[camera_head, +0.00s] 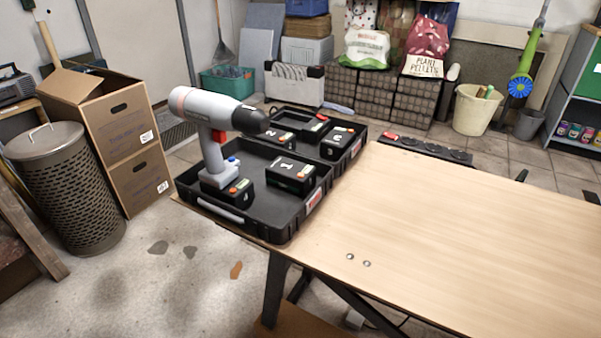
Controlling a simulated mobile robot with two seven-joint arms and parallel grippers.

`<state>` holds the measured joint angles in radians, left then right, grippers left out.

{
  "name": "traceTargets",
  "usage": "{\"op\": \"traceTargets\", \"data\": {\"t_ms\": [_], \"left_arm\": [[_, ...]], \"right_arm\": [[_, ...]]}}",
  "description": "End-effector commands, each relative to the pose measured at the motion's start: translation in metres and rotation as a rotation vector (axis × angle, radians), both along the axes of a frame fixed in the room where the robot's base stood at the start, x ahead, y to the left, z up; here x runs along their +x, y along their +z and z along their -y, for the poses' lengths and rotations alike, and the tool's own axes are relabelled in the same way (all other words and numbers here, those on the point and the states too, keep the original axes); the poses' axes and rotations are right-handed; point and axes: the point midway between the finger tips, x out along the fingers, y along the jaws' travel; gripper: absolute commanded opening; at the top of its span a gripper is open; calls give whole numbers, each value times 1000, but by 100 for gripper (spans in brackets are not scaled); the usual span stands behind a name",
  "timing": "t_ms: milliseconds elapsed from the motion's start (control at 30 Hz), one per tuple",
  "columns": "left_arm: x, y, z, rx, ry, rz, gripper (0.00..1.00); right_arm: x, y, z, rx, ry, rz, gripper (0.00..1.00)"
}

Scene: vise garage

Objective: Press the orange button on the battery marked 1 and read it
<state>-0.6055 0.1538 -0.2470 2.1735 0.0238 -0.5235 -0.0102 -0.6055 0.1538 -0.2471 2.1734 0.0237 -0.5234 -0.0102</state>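The battery marked 1 (291,177) is a black block lying in the front tray of an open black case (268,225), right of a drill. A small orange spot shows near the right of its top; any reading on it is too small to make out. A battery marked 2 (280,134) and one marked 3 (337,143) sit in the case's rear part. The grey and white drill (213,135) stands upright in the front tray on its own black battery, which also has an orange spot. Neither gripper is in view.
The case sits at the left end of a wooden table (450,230), whose top is mostly clear. A black strip-like device (425,149) with a red part lies at the table's far edge. Cardboard boxes (125,140) and a mesh bin (65,190) stand on the floor at left.

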Motion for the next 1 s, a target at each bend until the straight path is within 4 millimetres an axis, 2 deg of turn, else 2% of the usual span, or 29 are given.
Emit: {"op": "traceTargets", "data": {"t_ms": [33, 133, 1000], "left_arm": [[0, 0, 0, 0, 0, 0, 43], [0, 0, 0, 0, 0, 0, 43], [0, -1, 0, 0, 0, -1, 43]], "right_arm": [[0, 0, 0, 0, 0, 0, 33], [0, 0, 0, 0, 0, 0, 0], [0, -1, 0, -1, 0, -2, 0]]}}
